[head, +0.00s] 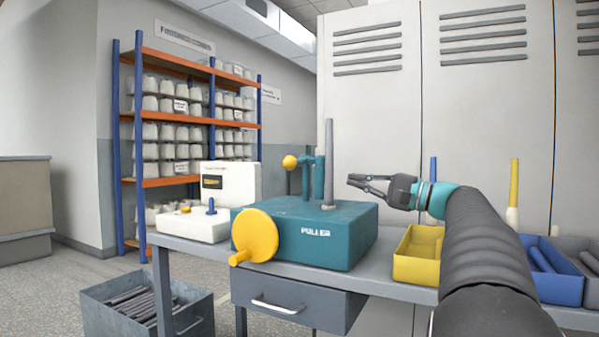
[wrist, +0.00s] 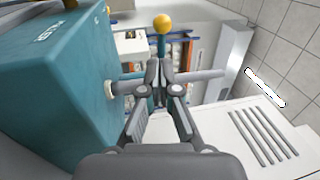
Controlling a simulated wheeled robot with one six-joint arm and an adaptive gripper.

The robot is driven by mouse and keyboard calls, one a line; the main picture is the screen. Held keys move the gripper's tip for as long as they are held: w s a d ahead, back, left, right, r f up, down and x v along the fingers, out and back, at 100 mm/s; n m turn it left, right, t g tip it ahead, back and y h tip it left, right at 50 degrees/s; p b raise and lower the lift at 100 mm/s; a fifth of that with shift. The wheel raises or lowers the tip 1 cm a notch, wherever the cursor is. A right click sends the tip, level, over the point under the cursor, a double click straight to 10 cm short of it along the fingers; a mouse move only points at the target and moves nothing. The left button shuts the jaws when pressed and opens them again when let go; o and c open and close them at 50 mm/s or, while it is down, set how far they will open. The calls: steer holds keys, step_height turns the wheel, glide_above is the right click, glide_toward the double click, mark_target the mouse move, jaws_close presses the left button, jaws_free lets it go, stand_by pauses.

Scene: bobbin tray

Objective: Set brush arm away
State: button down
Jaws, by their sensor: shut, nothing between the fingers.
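The teal puller box (head: 300,238) stands on the bench with a yellow hand wheel (head: 258,236) on its front. An upright grey spindle (head: 328,165) rises from its top. Behind the spindle, the brush arm appears to be the teal post and bar with a yellow ball knob (head: 290,162), pointing left in the head view. The knob also shows in the wrist view (wrist: 162,24), beyond my fingertips. My gripper (head: 352,182) is shut and empty, right of the spindle. In the wrist view the spindle (wrist: 205,76) crosses beyond the fingers; contact cannot be told.
A white device (head: 225,190) with a blue knob stands left of the puller. Yellow (head: 418,270) and blue (head: 560,288) bins sit on the right. Tall lockers (head: 375,110) stand behind the bench. A shelf of bobbins (head: 190,130) is at the back left.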

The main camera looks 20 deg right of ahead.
mark_target(296, 164)
steer(key=shift+d+r, duration=0.1)
steer(key=shift+d, duration=0.1)
steer(key=x, duration=1.4)
steer(key=shift+r+p, duration=0.15)
steer(key=shift+p, duration=0.25)
steer(key=shift+a, duration=0.1)
